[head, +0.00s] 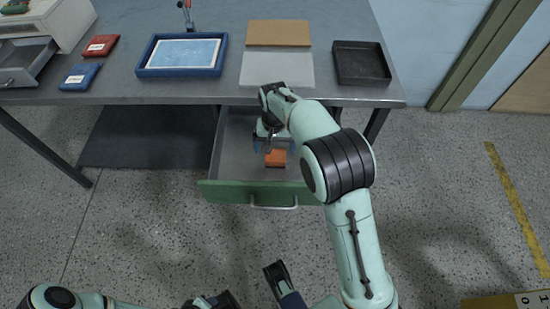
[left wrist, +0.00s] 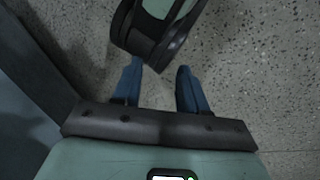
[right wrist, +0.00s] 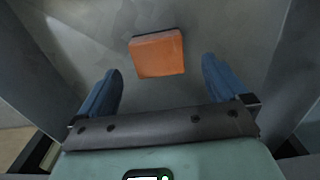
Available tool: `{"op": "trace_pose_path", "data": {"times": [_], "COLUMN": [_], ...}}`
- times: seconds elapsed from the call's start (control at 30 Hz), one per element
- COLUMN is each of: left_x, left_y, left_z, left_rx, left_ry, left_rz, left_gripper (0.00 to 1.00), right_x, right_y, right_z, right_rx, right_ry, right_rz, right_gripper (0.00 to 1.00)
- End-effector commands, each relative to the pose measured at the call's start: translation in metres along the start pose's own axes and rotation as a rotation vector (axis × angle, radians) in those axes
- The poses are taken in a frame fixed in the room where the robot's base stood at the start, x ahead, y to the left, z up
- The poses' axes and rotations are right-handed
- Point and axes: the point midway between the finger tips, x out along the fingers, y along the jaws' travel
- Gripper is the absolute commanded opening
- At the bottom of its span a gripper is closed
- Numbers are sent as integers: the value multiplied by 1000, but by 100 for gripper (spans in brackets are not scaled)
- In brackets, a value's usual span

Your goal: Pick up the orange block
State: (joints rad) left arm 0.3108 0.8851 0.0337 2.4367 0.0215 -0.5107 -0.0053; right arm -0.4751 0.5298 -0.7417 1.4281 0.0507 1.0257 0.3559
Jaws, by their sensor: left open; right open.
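The orange block (head: 276,158) lies on the floor of the open drawer (head: 231,150) under the table. In the right wrist view the orange block (right wrist: 157,54) lies ahead of the fingertips, between their lines, and is not touched. My right gripper (head: 272,148) points down into the drawer, close to the block. Its blue fingers (right wrist: 160,72) are apart with nothing between them. My left gripper (left wrist: 157,65) is open and empty above the floor, with a dark and pale green arm part in front of it. In the head view its fingers are hard to make out.
The drawer's green front (head: 235,192) and side walls surround the block. Above it, the table (head: 120,80) holds a blue tray (head: 181,56), a black tray (head: 361,64), a white and brown board (head: 277,68), and red (head: 101,45) and blue (head: 80,77) boxes.

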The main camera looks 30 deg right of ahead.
Motion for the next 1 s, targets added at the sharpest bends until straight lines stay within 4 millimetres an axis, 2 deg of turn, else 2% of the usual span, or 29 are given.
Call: {"op": "trace_pose_path", "data": {"times": [0.17,0.5,0.73,0.77,0.9,0.93,1.0], "left_x": [2,21,20,20,20,20,20], "left_y": [-1,-8,-8,-8,-8,-8,-8], "left_z": [-2,-32,-34,-34,-33,-33,-33], "left_rx": [-1,-7,-7,-7,-7,-7,-7], "left_ry": [6,88,95,94,93,93,93], "left_rz": [0,-5,-5,-5,-5,-5,-5], "left_gripper": [43,43,43,43,43,43,43], "right_x": [4,50,51,51,51,51,50], "right_y": [0,2,2,2,2,2,2], "right_z": [1,3,2,2,2,2,2], "right_rx": [0,0,0,0,0,0,0], "right_ry": [-1,-1,1,1,1,1,1], "right_rz": [1,0,-2,-2,-2,-2,-3], "right_gripper": [100,100,100,94,48,40,40]}}
